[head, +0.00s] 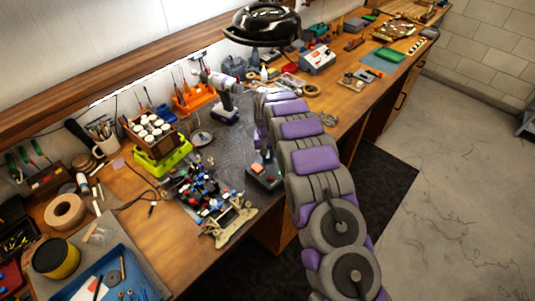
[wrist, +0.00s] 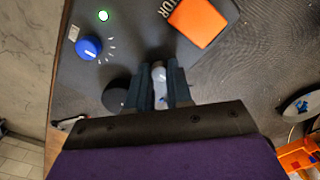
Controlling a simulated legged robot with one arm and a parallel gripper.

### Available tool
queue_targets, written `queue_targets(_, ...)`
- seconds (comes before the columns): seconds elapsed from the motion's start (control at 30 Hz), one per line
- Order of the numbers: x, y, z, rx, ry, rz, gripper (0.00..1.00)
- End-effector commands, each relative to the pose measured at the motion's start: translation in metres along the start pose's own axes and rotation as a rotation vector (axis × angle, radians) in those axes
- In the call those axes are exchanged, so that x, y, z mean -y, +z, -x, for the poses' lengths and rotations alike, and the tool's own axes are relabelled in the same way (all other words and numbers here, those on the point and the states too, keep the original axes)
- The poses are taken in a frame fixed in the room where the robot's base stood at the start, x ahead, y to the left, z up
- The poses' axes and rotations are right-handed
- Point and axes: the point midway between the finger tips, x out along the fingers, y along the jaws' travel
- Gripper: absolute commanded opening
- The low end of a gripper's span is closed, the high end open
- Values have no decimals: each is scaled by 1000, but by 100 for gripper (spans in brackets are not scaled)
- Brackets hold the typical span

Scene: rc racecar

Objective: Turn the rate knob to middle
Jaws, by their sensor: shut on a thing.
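A dark grey control box (wrist: 140,38) fills the upper middle of the wrist view. A dark round part (wrist: 117,93) lies left of the fingers. In the head view the box (head: 264,174) sits beside my arm, which hides my gripper.
The wooden bench is crowded. A partly built car chassis (head: 205,190) lies left of the box, with a yellow-green tray (head: 176,158) behind it. A drill (head: 224,100) stands farther back. A lamp (head: 266,22) hangs above. The concrete floor at right is open.

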Motion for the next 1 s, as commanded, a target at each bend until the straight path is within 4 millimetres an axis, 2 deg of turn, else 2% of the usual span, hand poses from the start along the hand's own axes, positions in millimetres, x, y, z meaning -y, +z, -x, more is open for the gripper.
queue_targets(0.53,1,0,0,-1,-1,-23,0)
queue_targets(0.57,1,0,0,-1,-1,-23,23)
queue_targets(0.6,1,0,0,-1,-1,-23,27)
queue_targets(0.8,1,0,0,-1,-1,-23,46)
queue_targets(1.0,0,0,1,-1,-1,-24,46)
